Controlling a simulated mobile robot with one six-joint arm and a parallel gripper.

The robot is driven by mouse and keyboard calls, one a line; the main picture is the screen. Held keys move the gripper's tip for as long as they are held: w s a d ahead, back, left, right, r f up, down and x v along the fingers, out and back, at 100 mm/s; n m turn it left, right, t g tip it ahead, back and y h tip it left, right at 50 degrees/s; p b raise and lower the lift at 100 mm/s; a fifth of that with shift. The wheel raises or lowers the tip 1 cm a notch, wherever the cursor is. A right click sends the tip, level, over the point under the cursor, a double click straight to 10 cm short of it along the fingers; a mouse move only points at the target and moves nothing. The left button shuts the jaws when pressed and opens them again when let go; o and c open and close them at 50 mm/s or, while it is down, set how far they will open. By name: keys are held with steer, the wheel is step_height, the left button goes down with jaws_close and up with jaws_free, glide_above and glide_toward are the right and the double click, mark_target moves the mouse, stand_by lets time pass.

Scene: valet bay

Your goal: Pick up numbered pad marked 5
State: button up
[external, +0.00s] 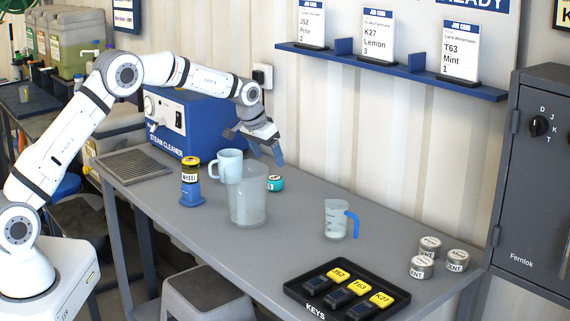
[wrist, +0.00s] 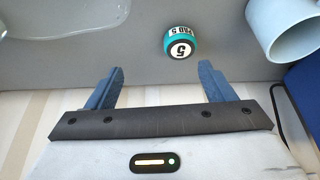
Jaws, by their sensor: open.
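The pad marked 5 (wrist: 181,42) is a small teal round tin with a white label reading "PAD 5" in the wrist view. In the external view the teal pad (external: 275,183) sits on the grey bench, just right of the large clear jug. My gripper (external: 262,160) is open and empty above the bench, behind and above the pad. In the wrist view the two blue fingers of my gripper (wrist: 160,80) are spread wide, and the pad lies beyond their tips, toward the right finger.
A clear jug (external: 246,200) and a light blue mug (external: 227,163) stand close to the pad. A blue steam cleaner (external: 195,128) is behind them. A measuring cup (external: 336,222), a black key tray (external: 294,287) and several tins (external: 421,267) stand to the right.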

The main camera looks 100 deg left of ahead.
mark_target(274, 178)
steer(key=shift+n, duration=0.3)
steer(key=shift+w+a+f+p, duration=0.2)
steer(key=shift+a+f+p, duration=0.25)
steer(key=shift+a+f, duration=0.9)
steer(key=shift+w+a+f+p, duration=0.15)
steer(key=shift+a+f+p, duration=0.45)
steer(key=shift+f, duration=1.35)
steer(key=shift+w+a+f+p, duration=0.2)
steer(key=shift+a+f+p, duration=0.15)
steer(key=shift+a+f, duration=1.05)
steer(key=shift+d+f, duration=0.25)
steer(key=shift+c, duration=0.4)
steer(key=c, duration=1)
